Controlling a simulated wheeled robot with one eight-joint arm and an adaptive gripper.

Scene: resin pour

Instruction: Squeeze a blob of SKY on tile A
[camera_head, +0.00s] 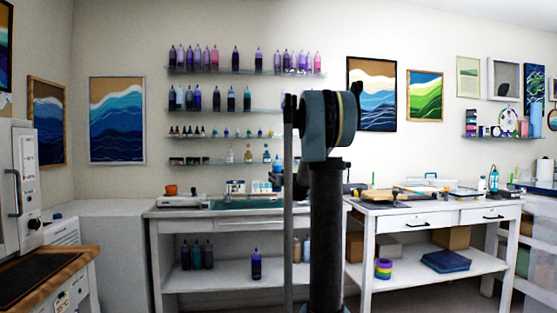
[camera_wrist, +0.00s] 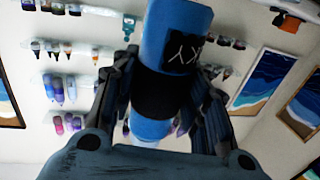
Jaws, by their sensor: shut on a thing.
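My gripper (camera_wrist: 158,72) is shut on a blue bottle (camera_wrist: 178,38) in the wrist view, with its dark fingers on both sides. A black label on the bottle shows the letters K and Y; the rest of the word is turned out of sight. A dark band crosses the bottle between the fingers. In the head view my arm hides most of the gripper; a small patch of blue shows beside it above the left bench. I cannot make out tile A in either view.
The left white bench (camera_head: 180,213) bears a teal mat (camera_head: 245,204), an orange cup (camera_head: 171,190) and a pale flat device (camera_head: 184,201). The right bench (camera_head: 400,209) carries trays and tools. Wall shelves (camera_head: 245,72) hold several bottles. Bare floor is little seen.

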